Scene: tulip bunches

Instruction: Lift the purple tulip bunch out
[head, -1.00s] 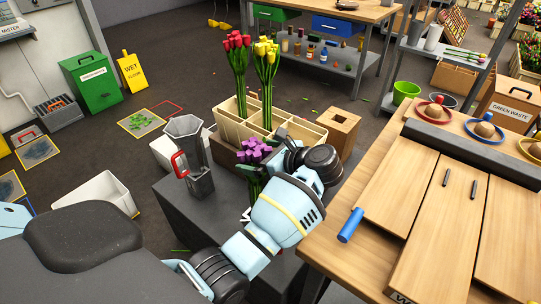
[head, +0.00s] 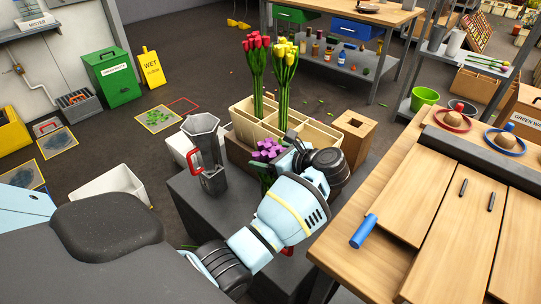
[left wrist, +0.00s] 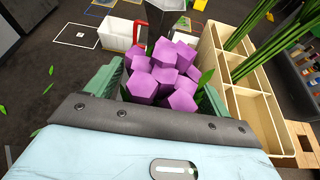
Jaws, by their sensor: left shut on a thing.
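The purple tulip bunch (head: 267,149) is in my left gripper, in front of the divided cream box. In the left wrist view the purple heads (left wrist: 165,75) sit between the green fingers of my left gripper (left wrist: 160,85), which is shut on the bunch. The bunch is outside the box's compartments in that view, beside its wall. Its stems are mostly hidden by my arm. The cream box (head: 241,110) holds a red tulip bunch (head: 258,75) and a yellow tulip bunch (head: 284,75), both upright. My right gripper is not in view.
A grey jug with a red handle (head: 205,155) stands on the dark stand left of the box. A wooden block with a square hole (head: 354,128) is right of the box. A wooden workbench (head: 380,205) with a blue cylinder (head: 363,231) lies at the right.

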